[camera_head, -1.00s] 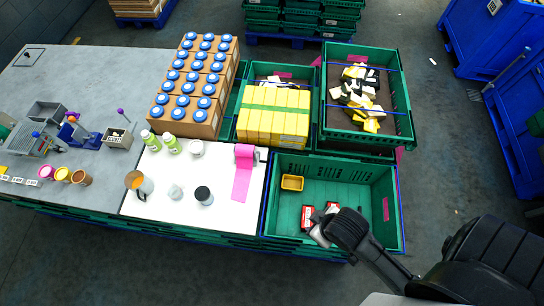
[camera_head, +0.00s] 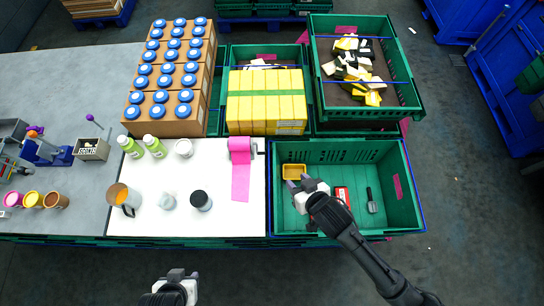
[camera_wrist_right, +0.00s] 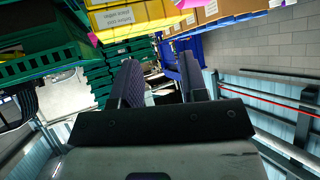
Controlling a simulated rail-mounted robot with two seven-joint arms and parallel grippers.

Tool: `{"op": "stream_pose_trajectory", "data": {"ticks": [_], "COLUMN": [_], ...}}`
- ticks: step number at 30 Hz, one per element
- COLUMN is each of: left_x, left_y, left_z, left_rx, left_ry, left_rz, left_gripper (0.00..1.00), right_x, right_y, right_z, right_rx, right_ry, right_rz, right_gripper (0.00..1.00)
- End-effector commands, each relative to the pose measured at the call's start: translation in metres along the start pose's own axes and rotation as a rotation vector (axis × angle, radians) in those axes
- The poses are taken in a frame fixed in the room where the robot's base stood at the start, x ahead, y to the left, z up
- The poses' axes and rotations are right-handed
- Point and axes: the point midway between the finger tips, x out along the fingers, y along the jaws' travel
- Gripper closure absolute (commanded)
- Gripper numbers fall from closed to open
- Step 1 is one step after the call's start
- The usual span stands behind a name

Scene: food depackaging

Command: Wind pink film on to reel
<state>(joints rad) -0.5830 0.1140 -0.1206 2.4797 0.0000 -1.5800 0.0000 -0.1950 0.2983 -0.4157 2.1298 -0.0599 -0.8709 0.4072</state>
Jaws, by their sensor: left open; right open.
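The pink film (camera_head: 241,180) lies as a flat strip on the white board (camera_head: 225,218), running towards me from the pink roll (camera_head: 240,145) at the board's back right. A small grey part (camera_head: 254,149) sits beside the roll; I cannot tell whether it is the reel. My left gripper (camera_head: 178,275) is open at the bottom of the head view, in front of the table and apart from the film. My right gripper (camera_head: 298,185) appears over the front green crate, right of the film. In the right wrist view its fingers (camera_wrist_right: 160,80) are apart with nothing between them.
The front green crate (camera_head: 412,205) holds a yellow tray (camera_head: 293,171), a red item (camera_head: 343,195) and a dark tool (camera_head: 371,201). Green-labelled bottles (camera_head: 154,146), a jug (camera_head: 124,198) and small jars stand on the board. Yellow boxes (camera_head: 266,100) stand behind.

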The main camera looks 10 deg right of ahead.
Motion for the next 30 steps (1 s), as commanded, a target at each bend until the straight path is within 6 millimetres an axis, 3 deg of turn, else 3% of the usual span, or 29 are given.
{"op": "stream_pose_trajectory", "data": {"ticks": [1, 6, 11, 15, 22, 27, 30], "left_x": [0.023, 0.074, 0.124, 0.165, 0.216, 0.236, 0.241], "left_y": [0.001, 0.002, 0.003, 0.003, 0.003, 0.003, 0.004], "left_z": [0.007, 0.023, 0.039, 0.052, 0.068, 0.074, 0.076], "left_rx": [-0.001, -0.002, 0.000, 0.004, 0.010, 0.010, 0.010], "left_ry": [0.000, 0.001, 0.000, 0.000, 0.000, 0.001, 0.001], "left_rz": [0.001, 0.001, -0.001, -0.004, -0.009, -0.010, -0.009], "left_gripper": [0.60, 0.60, 0.60, 0.60, 0.60, 0.60, 0.60], "right_x": [0.028, 0.099, 0.154, 0.188, 0.214, 0.215, 0.213], "right_y": [-0.001, -0.013, -0.012, 0.008, 0.067, 0.105, 0.118], "right_z": [0.006, 0.002, 0.008, 0.021, 0.042, 0.049, 0.050], "right_rx": [-0.009, -0.019, -0.048, -0.084, -0.133, -0.145, -0.147], "right_ry": [0.062, 0.296, 0.455, 0.504, 0.434, 0.355, 0.324], "right_rz": [-0.031, -0.209, -0.449, -0.671, -0.956, -1.069, -1.104], "right_gripper": [0.60, 0.60, 0.60, 0.60, 0.60, 0.60, 0.60]}}
